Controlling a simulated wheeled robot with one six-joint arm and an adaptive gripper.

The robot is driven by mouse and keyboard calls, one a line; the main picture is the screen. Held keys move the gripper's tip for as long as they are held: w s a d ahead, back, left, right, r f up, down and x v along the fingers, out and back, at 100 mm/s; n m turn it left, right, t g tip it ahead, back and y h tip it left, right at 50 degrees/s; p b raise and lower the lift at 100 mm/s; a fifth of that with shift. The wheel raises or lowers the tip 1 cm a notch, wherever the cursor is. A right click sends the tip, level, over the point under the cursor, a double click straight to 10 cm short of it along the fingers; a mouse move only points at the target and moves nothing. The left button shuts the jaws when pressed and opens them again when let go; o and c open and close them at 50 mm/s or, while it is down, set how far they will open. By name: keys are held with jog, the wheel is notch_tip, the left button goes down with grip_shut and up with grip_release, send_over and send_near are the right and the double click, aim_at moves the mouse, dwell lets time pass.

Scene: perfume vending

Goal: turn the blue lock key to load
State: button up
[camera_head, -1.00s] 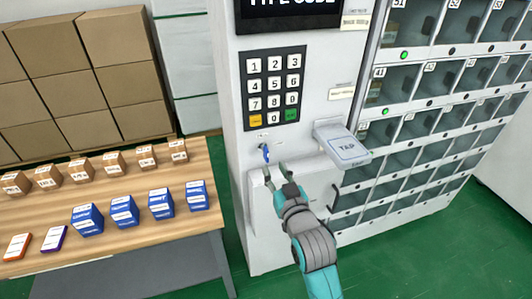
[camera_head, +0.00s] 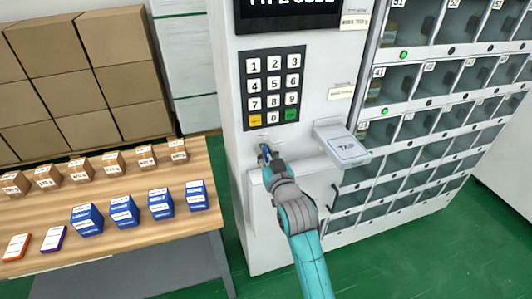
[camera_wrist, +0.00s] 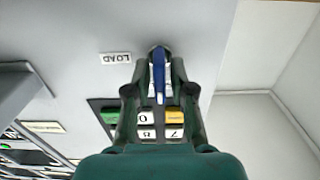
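The blue lock key (camera_wrist: 158,76) sits in a round lock on the front of the white vending machine (camera_head: 232,160). In the wrist view it points along the picture's vertical, and the LOAD label (camera_wrist: 115,58) lies to its left. My gripper (camera_wrist: 158,68) is open, with one finger on each side of the key and a small gap showing on both sides. In the head view my gripper (camera_head: 267,153) is at the lock below the keypad (camera_head: 272,88) and hides part of the key.
The TAP reader (camera_head: 343,146) juts out right of my gripper. A dark handle (camera_head: 334,197) and compartments with glass doors lie further right. A table (camera_head: 130,150) with small boxes stands at the left, with cartons (camera_head: 85,75) behind it.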

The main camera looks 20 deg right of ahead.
grip_shut()
jog(key=shift+m, duration=0.3)
jog(key=m, duration=0.3)
jog(key=shift+d, duration=0.1)
jog(key=m, duration=0.5)
jog(key=shift+d+f, duration=0.1)
jog(key=shift+d, duration=0.05)
jog(key=m, duration=0.4)
jog(key=shift+f+m, duration=0.1)
jog(key=shift+m, duration=0.2)
jog(key=m, duration=0.4)
jog(key=shift+d+f+m, duration=0.1)
jog(key=shift+f+m, duration=0.05)
jog(key=shift+m, duration=0.15)
